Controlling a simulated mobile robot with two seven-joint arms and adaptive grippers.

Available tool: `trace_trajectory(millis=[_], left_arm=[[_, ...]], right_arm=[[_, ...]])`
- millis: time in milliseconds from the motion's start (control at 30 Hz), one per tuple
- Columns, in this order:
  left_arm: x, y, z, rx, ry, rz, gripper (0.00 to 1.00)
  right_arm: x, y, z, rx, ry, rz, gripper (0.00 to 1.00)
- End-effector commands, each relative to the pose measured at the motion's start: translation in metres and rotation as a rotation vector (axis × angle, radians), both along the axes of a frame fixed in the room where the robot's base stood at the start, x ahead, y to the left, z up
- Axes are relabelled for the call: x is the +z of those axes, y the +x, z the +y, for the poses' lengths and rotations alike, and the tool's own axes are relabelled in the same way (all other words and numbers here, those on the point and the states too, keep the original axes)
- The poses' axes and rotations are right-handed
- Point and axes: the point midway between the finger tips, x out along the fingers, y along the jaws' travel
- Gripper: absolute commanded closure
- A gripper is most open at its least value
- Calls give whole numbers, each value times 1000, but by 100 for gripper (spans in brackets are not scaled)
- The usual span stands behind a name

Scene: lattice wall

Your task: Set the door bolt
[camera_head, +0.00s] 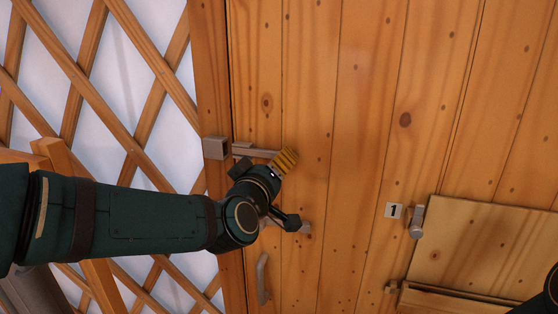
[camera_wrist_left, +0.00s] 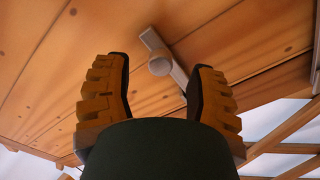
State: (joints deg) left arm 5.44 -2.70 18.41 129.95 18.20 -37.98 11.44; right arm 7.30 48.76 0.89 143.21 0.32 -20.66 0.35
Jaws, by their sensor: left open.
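The wooden plank door (camera_head: 360,120) fills the middle of the head view. A grey metal bar of the bolt (camera_head: 262,153) lies near its left edge, and a grey socket (camera_head: 216,147) sits on the frame post. My left gripper (camera_head: 290,191) is at the door's left side, open and empty. In the left wrist view, a grey bar with a round knob (camera_wrist_left: 160,63) shows between the spread yellow-padded fingers of that gripper (camera_wrist_left: 159,67); contact cannot be told. My arm hides part of the hardware. My right gripper is out of view.
A grey door handle (camera_head: 262,278) is below my left wrist. A white lattice wall (camera_head: 110,80) is at the left. The upper door is clear.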

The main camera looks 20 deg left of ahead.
Motion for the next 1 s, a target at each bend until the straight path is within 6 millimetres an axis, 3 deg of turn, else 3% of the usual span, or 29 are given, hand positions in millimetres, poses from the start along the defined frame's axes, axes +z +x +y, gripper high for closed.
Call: trace_trajectory(millis=[233, 633, 800, 1000], left_arm=[[0, 27, -1, 0, 0, 1, 44], [0, 32, -1, 0, 0, 0, 45], [0, 31, -1, 0, 0, 0, 100], [0, 32, 0, 1, 0, -1, 100]], right_arm=[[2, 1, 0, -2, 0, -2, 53], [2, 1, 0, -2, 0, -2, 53], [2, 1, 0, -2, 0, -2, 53], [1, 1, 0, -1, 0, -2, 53]])
